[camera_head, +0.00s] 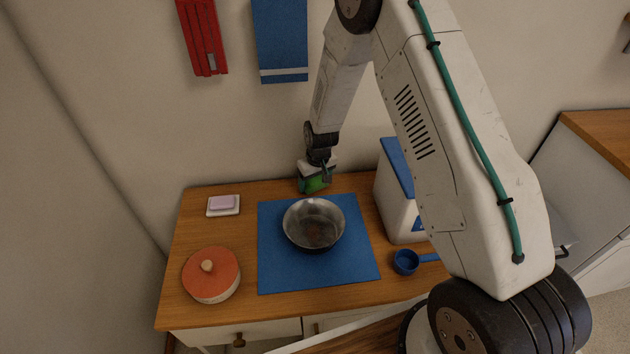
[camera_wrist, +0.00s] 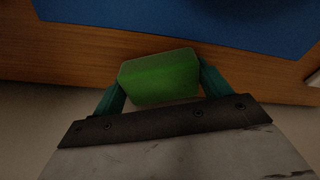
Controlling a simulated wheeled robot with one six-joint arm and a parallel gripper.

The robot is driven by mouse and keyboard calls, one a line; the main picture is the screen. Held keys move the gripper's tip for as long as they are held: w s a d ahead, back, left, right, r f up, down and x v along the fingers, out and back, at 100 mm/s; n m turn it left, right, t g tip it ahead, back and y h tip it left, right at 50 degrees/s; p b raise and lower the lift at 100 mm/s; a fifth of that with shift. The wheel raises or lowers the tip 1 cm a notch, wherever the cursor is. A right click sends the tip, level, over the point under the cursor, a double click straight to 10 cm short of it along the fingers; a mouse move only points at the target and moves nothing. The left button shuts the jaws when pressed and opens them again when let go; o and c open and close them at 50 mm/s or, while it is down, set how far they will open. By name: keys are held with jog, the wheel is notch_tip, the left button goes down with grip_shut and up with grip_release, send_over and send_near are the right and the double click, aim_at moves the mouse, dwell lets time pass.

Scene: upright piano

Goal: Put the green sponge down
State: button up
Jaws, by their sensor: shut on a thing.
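The green sponge (camera_head: 314,183) is at the back of the wooden table, just behind the blue mat. My gripper (camera_head: 317,178) points down over it and is shut on it. In the wrist view the sponge (camera_wrist: 160,76) sits between the two teal fingers of my gripper (camera_wrist: 160,86), one on each side. The wooden table edge shows behind and below it there. I cannot tell whether the sponge touches the table top. Part of the sponge is hidden by the gripper in the head view.
A metal pan (camera_head: 313,225) stands on the blue mat (camera_head: 283,277). A pink bar on a white dish (camera_head: 223,207) and an orange-lidded pot (camera_head: 211,276) are at left. A white bin with a blue lid (camera_head: 397,167) and a blue scoop (camera_head: 406,262) are at right.

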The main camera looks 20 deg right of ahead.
jog(key=shift+f, duration=0.2)
jog(key=o, duration=1.2)
notch_tip(320, 180, up, 13)
jog(key=s, duration=0.2)
notch_tip(320, 180, up, 12)
send_over(318, 184)
jog(key=s, duration=0.6)
jog(key=s+d+r+m, duration=0.1)
jog(key=s+r, duration=0.6)
jog(key=s, duration=0.3)
jog(key=s+d+r+m, duration=0.1)
jog(key=s+r, duration=0.6)
jog(key=s, duration=0.7)
jog(key=s+r, duration=0.1)
jog(key=s, duration=0.7)
jog(key=shift+d+r, duration=0.35)
jog(key=shift+r, duration=0.05)
